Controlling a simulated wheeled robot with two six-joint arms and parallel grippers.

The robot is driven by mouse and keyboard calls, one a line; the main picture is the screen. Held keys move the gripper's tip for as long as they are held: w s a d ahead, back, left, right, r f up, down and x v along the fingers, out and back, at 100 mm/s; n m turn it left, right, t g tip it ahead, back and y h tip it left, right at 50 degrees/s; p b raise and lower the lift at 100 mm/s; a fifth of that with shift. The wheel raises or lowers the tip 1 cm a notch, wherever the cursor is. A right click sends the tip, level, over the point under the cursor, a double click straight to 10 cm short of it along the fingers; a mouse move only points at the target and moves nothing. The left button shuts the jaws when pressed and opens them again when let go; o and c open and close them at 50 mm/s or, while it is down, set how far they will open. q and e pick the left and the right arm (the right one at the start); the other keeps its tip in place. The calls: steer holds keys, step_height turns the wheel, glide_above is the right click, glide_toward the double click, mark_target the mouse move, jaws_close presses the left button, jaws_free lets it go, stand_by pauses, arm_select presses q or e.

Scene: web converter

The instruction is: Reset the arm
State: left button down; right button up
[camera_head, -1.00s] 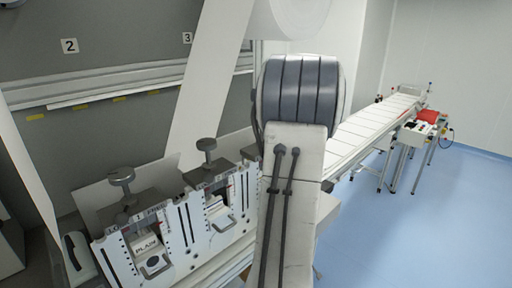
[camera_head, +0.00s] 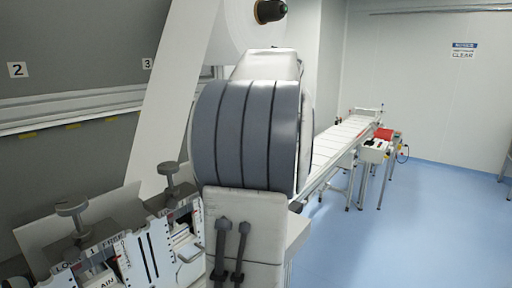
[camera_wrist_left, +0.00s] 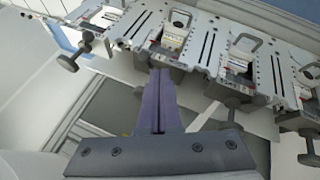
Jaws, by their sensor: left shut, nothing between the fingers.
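My left gripper (camera_wrist_left: 160,75) shows in the left wrist view, with its two long purple-grey fingers closed together and nothing held. Its tips point toward a row of white slotted machine units with dark knobs (camera_wrist_left: 198,45). The fingers look apart from these units, though the exact gap is hard to judge. No gripper shows in the head view, and my right gripper is in neither view.
A white web (camera_head: 172,90) hangs behind. A conveyor (camera_head: 340,140) runs back right. The blue floor (camera_head: 410,225) at right is clear.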

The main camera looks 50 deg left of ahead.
arm_select(q)
steer(key=shift+d+r, duration=0.1)
steer(key=shift+r, duration=0.05)
stand_by(0.5)
steer(key=w+d+f+m+t+h, duration=0.15)
steer(key=d+f+m, duration=0.3)
steer(key=d, duration=0.55)
steer(key=w+d+f+m+h, duration=0.25)
steer(key=d+m, duration=0.35)
steer(key=d, duration=0.4)
steer(key=w+d+f+m+h, duration=0.1)
steer(key=w+d+f+m, duration=0.3)
steer(key=d, duration=0.6)
steer(key=s+d+f+m+h, duration=0.1)
steer(key=s+d+f+m, duration=0.35)
steer(key=d, duration=0.25)
steer(key=s+d+f+m+h, duration=0.1)
steer(key=s+d+f+m, duration=0.2)
steer(key=s+d+m, duration=0.3)
steer(key=s+d+f+m+g, duration=0.1)
steer(key=s+d+f+m, duration=0.1)
steer(key=s, duration=0.3)
steer(key=s+d+f+m+g, duration=0.1)
steer(key=s+d+f+m, duration=0.2)
steer(key=s+d+m, duration=0.1)
steer(key=shift+s+d+f+m+g+h, duration=0.35)
steer(key=shift+s+m, duration=0.25)
steer(key=shift+s, duration=0.55)
